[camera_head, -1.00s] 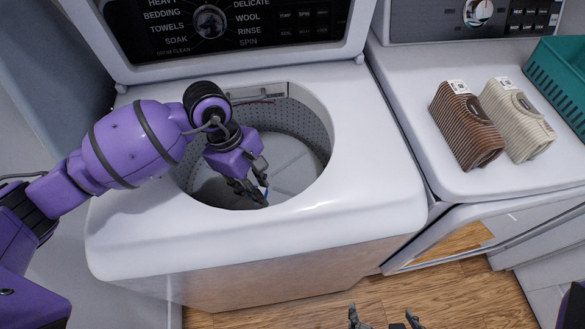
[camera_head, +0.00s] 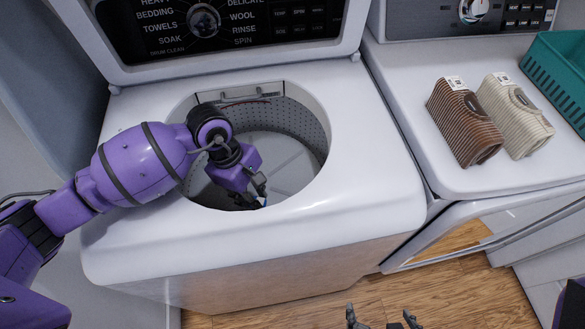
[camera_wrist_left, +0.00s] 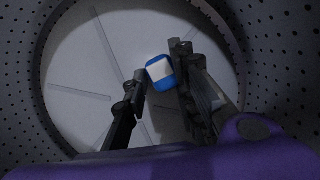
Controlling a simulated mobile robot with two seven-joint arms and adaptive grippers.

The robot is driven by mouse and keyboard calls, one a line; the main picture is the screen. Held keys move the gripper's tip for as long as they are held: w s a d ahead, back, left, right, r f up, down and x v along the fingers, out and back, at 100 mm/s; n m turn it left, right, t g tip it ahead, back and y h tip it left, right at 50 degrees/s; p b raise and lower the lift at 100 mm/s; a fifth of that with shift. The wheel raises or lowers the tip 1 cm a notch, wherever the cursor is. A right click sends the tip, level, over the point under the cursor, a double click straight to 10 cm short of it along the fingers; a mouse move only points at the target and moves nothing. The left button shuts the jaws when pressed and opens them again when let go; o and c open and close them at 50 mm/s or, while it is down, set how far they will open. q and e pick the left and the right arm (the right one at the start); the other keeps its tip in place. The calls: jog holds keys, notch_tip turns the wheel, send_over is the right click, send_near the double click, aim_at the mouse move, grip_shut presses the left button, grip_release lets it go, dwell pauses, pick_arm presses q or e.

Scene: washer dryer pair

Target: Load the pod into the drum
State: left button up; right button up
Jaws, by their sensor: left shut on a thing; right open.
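The pod, blue with a white face, shows in the left wrist view (camera_wrist_left: 160,71) between the fingertips of my left gripper (camera_wrist_left: 158,80). The drum is the round grey perforated opening (camera_head: 288,150) in the top-loading washer, and its pale floor fills much of the left wrist view (camera_wrist_left: 85,70). In the head view my left gripper (camera_head: 258,192) reaches down inside the drum opening near its front rim, and only a sliver of blue shows at its tips. My right gripper (camera_head: 382,318) is open and empty, low over the floor at the bottom edge.
The washer's front rim (camera_head: 270,225) lies close below my left gripper. Wood floor is clear in front.

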pick_arm(q)
jog(key=o, duration=0.9)
jog(key=shift+f, duration=0.1)
pick_arm(e)
jog(key=shift+w+r, duration=0.1)
pick_arm(q)
jog(key=v, duration=1.3)
jog(key=shift+d, duration=0.1)
pick_arm(e)
jog(key=shift+r, duration=0.15)
